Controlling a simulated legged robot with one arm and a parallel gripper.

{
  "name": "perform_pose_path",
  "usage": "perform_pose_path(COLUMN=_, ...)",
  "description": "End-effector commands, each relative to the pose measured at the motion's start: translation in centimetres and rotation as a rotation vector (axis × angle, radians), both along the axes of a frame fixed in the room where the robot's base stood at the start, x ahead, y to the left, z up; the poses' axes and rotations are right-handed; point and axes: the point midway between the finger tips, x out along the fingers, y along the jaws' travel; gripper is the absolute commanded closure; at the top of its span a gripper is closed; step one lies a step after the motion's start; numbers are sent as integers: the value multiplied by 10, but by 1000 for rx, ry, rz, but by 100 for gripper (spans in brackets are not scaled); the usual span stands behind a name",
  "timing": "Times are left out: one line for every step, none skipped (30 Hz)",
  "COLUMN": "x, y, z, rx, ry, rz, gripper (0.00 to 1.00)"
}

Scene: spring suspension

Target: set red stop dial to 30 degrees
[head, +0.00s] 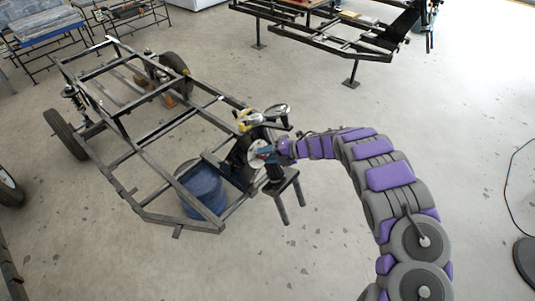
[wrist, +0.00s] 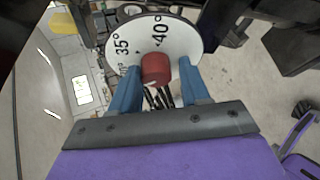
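The white round dial plate (wrist: 185,40) is at the top middle of the wrist view, with 35° and 40° marks readable and another mark partly hidden at the left. The red stop dial knob (wrist: 155,68) sticks out in front of it. My gripper (wrist: 159,72) has its two blue fingers on either side of the knob, with narrow gaps seeming to show, so it looks open around it. Whether a fingertip touches is unclear. In the head view my gripper (head: 265,152) is at the front corner of the frame and mostly hides the dial (head: 256,150).
A dark metal vehicle frame (head: 132,148) stands at the left, with a blue barrel (head: 203,190) under its near end. A yellow and grey part (head: 248,119) sits just above my gripper. A second frame (head: 330,38) is at the back.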

Motion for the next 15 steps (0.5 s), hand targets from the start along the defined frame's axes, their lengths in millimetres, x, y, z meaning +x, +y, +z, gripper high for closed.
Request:
perform_pose_path(x=0, y=0, z=0, rx=0, ry=0, rz=-1, gripper=50)
perform_pose_path(x=0, y=0, z=1, rx=1, ry=-2, rz=-1, gripper=47)
perform_pose_path(x=1, y=0, z=1, rx=1, ry=-2, rz=-1, gripper=44)
perform_pose_path(x=1, y=0, z=2, rx=1, ry=-2, rz=-2, gripper=41)
perform_pose_path(x=1, y=0, z=2, rx=2, ry=-3, rz=-1, gripper=39)
perform_pose_path(x=1, y=0, z=2, rx=2, ry=-4, rz=-2, gripper=39)
perform_pose_path(x=1, y=0, z=2, rx=2, ry=-4, rz=-2, gripper=39)
perform_pose_path(x=1, y=0, z=3, rx=2, ry=-4, rz=-2, gripper=39)
perform_pose_path(x=1, y=0, z=3, rx=2, ry=-4, rz=-3, gripper=39)
perform_pose_path(x=1, y=0, z=3, rx=3, ry=-5, rz=-3, gripper=39)
perform_pose_path(x=1, y=0, z=3, rx=3, ry=-5, rz=-3, gripper=39)
perform_pose_path(x=1, y=-1, z=4, rx=3, ry=-5, rz=-3, gripper=39)
perform_pose_path(x=1, y=-2, z=4, rx=3, ry=-5, rz=-4, gripper=39)
perform_pose_path(x=1, y=-3, z=5, rx=3, ry=-5, rz=-4, gripper=39)
perform_pose_path(x=1, y=-6, z=7, rx=2, ry=-5, rz=-4, gripper=39)
